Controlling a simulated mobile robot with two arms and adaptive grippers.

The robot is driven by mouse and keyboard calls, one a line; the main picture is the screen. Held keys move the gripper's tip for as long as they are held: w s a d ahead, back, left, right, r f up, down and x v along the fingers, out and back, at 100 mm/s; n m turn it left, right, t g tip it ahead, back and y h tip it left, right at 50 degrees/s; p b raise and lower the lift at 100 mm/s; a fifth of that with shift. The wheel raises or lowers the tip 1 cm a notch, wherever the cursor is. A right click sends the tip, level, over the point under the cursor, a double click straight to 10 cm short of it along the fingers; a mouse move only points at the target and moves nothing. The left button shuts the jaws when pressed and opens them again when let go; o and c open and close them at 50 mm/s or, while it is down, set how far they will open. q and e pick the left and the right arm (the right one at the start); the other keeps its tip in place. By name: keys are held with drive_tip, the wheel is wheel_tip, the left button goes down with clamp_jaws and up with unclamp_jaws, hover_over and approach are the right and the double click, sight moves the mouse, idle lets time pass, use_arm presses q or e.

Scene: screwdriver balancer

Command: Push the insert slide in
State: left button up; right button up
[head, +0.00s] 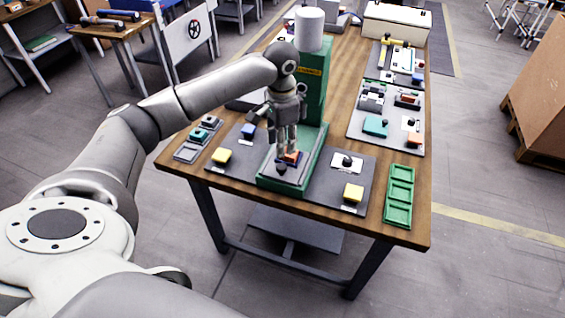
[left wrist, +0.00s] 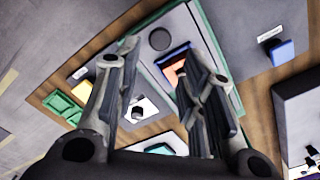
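The green press (head: 313,95) stands on the wooden table, with a pale plate on its green base (head: 283,185). A small blue and orange piece (head: 291,157) and a dark round knob (head: 281,168) sit on this plate; I cannot tell which part is the slide. My left gripper (head: 287,148) points down just over the piece. In the left wrist view my left gripper (left wrist: 160,55) has its fingers apart. The blue and orange piece (left wrist: 178,66) shows beside the right finger, partly covered, and the dark knob (left wrist: 160,39) lies beyond. Contact cannot be told. My right gripper is not in view.
Yellow blocks (head: 353,193) stand on grey boards on both sides of the press. A green tray (head: 399,196) lies at the right edge. Boards with small parts (head: 385,118) fill the right rear. A blue block (left wrist: 282,52) shows in the left wrist view.

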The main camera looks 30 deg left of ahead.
sight(281, 166)
use_arm(q)
wheel_tip(281, 166, down, 9)
drive_tip(key=shift+f+p, duration=0.1)
drive_tip(key=shift+p, duration=0.55)
drive_tip(key=shift+c, duration=0.4)
clamp_jaws()
